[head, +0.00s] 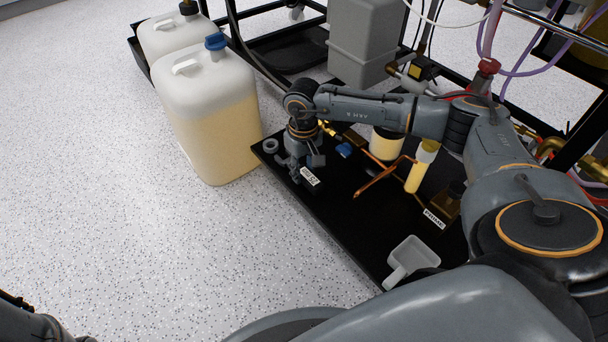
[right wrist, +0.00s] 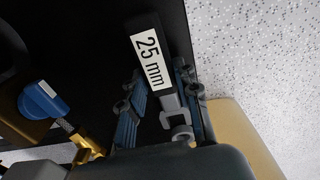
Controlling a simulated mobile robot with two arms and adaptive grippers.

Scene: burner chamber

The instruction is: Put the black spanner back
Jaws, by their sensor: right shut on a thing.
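The black spanner (right wrist: 150,50) has a white "25 mm" label and a grey open-ended jaw (right wrist: 181,130), both clear in the right wrist view. In the head view its label (head: 309,177) shows at the left edge of the black tray (head: 335,215). My right gripper (right wrist: 162,97) is shut on the spanner, with one finger on each side near the grey jaw. It also shows in the head view (head: 304,171), pointing down over the tray. I cannot tell whether the spanner touches the tray. My left gripper is not in view; only a bit of my left arm shows.
The tray also holds a yellow bottle (head: 422,167), a jar (head: 385,145), a copper-coloured pipe (head: 376,181), a "PRIME" label (head: 434,218) and a white scoop (head: 411,258). A large jerrycan (head: 210,115) stands left of the tray. The speckled floor in front is clear.

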